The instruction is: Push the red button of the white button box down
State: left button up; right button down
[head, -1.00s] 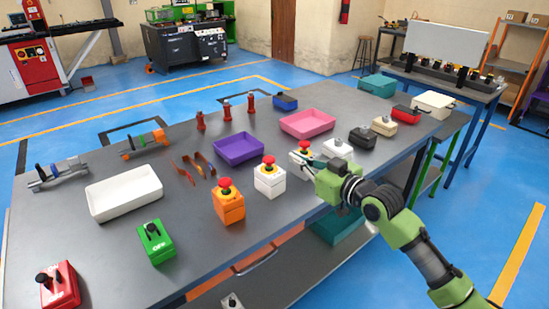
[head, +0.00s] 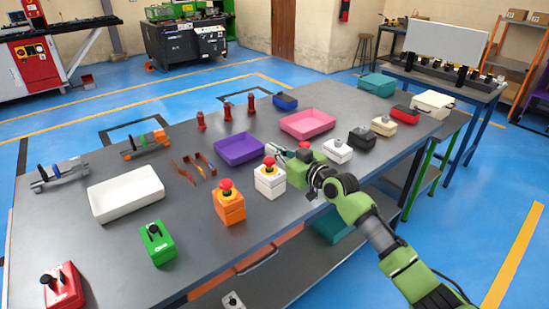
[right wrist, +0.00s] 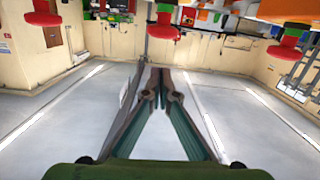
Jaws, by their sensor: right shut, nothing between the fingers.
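The white button box (head: 269,183) stands near the table's front edge in the head view. Its red button (head: 269,161) sits on a yellow top and looks raised. My right gripper (head: 275,151) is shut and empty, its tips close to the right of and slightly behind that button in the picture; contact cannot be told. The right wrist view shows the shut fingers (right wrist: 160,76) with several red buttons along the top; which belongs to the white box is unclear. My left gripper is not in view.
An orange button box (head: 229,206) stands left of the white box. Another red button (head: 304,147) shows behind my right gripper, its box mostly hidden. A purple tray (head: 238,150) and a pink tray (head: 307,125) lie behind. A green box (head: 157,243) stands front left.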

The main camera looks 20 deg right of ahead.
aim_at(275, 175)
jog(key=shift+w+d+f, duration=0.1)
jog(key=shift+f, duration=1.7)
